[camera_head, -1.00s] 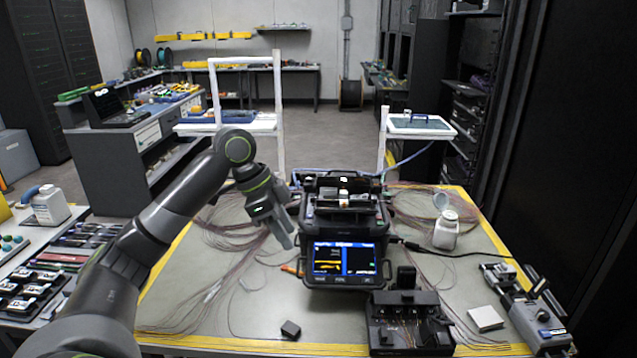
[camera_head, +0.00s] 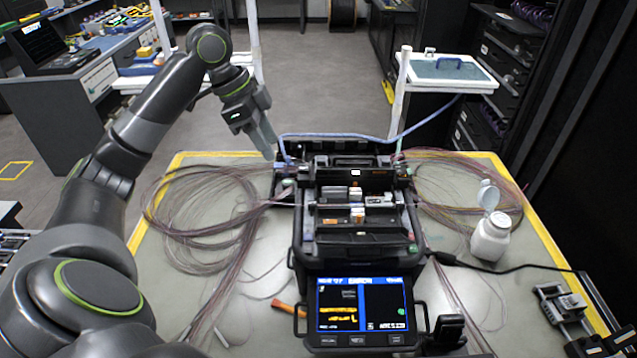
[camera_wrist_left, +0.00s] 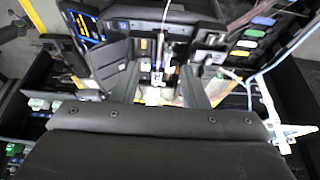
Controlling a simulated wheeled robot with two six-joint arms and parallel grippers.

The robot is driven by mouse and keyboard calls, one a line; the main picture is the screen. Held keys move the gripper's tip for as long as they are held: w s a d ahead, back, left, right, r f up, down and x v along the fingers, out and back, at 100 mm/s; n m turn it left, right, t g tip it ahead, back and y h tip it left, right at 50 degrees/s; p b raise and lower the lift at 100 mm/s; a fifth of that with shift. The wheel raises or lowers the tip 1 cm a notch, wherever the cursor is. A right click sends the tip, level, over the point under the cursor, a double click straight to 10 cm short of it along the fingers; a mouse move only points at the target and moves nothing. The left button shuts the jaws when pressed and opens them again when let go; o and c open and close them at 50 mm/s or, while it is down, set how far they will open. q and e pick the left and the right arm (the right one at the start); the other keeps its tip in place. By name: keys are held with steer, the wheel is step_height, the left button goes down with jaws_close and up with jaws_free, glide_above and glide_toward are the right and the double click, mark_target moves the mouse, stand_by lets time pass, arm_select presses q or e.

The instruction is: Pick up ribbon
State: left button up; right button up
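The fusion splicer (camera_head: 358,237) stands in the middle of the table with its lid up and its screen lit. Thin reddish-brown fibre ribbons (camera_head: 190,238) lie in loose loops left of it, and more loops (camera_head: 460,185) lie on its right. My left gripper (camera_head: 268,150) points down by the splicer's back left corner. In the left wrist view, its two fingers (camera_wrist_left: 160,84) are apart. A thin pale strand (camera_wrist_left: 163,22) runs down toward the gap between them; I cannot tell whether it lies between the fingers. My right gripper is out of view.
A white bottle (camera_head: 490,237) with its cap open stands right of the splicer. A blue cable (camera_head: 410,127) crosses behind it. A black cable (camera_head: 510,268) runs right. A small clamp-like device (camera_head: 562,305) sits at the right edge. Open floor lies behind the table.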

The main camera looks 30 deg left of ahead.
arm_select(q)
steer(key=p, duration=0.1)
glide_above(304, 210)
steer(key=s+a, duration=0.1)
steer(key=s, duration=0.1)
step_height(304, 210, down, 11)
steer(key=shift+w+d+f+p, duration=0.25)
steer(key=shift+w+f, duration=0.1)
steer(key=shift+f, duration=0.45)
steer(key=shift+w+d+f+p, duration=0.1)
steer(key=shift+w+f+p, duration=0.25)
steer(key=shift+f, duration=0.4)
steer(key=shift+w+d+f+p, duration=0.2)
steer(key=shift+w+f, duration=0.2)
steer(key=shift+f, duration=0.4)
steer(key=c, duration=0.9)
